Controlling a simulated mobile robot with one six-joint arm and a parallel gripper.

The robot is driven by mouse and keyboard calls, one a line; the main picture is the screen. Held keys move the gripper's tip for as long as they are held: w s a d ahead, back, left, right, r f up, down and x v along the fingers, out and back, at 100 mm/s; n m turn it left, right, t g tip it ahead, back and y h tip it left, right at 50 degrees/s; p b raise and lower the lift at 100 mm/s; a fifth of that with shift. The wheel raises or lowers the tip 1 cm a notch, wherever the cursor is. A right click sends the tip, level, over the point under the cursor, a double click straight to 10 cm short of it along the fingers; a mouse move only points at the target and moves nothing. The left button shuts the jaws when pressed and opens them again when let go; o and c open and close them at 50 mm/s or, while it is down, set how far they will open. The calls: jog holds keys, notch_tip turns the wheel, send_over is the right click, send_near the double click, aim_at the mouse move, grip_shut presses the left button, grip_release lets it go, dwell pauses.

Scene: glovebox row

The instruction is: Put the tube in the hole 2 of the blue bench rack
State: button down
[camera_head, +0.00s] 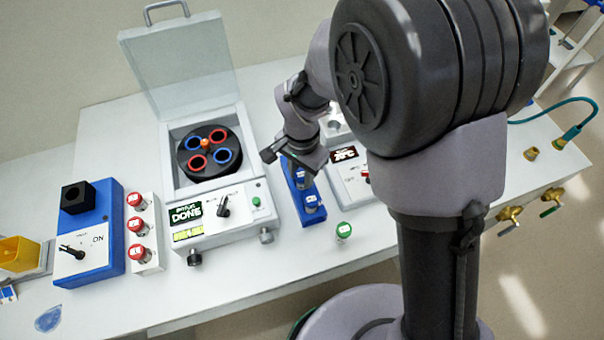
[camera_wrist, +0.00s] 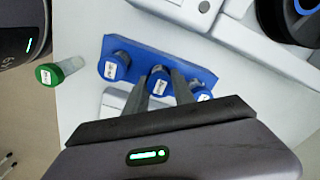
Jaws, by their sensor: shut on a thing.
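The blue bench rack (camera_head: 313,217) stands on the bench right of the centrifuge; it also shows in the wrist view (camera_wrist: 140,49). Blue-capped tubes show in a row at the rack: an end one (camera_wrist: 113,66), a middle one (camera_wrist: 158,79) and one at the other end (camera_wrist: 204,97), partly hidden. My gripper (camera_wrist: 166,76) points down over the rack, its fingers closed about the middle blue-capped tube. I cannot tell how deep this tube sits in its hole. In the head view my gripper (camera_head: 298,165) partly covers the rack's far end.
A green-capped tube (camera_head: 344,230) is on the bench near the rack's front end. The open-lidded centrifuge (camera_head: 208,150) stands left. A white rack with red-capped tubes (camera_head: 144,228) and a blue device (camera_head: 90,235) stand farther left. A white device (camera_head: 352,180) stands close right of the rack.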

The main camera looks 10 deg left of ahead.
jog(key=shift+f, duration=0.1)
jog(key=c, duration=1.1)
grip_release()
jog(key=shift+o, duration=0.2)
notch_tip(320, 180, up, 12)
jog(key=p, duration=0.4)
jog(key=d+r+t+y, duration=0.1)
jog(key=d+r, duration=0.6)
jog(key=r, duration=0.1)
jog(key=s+d+r+t+y, duration=0.1)
jog(key=s+d+r+t, duration=0.3)
jog(key=s+d+r, duration=0.3)
jog(key=s+d, duration=0.5)
jog(key=shift+s+d+n+t, duration=0.2)
jog(key=shift+d+n+t, duration=0.1)
jog(key=shift+d+t, duration=0.1)
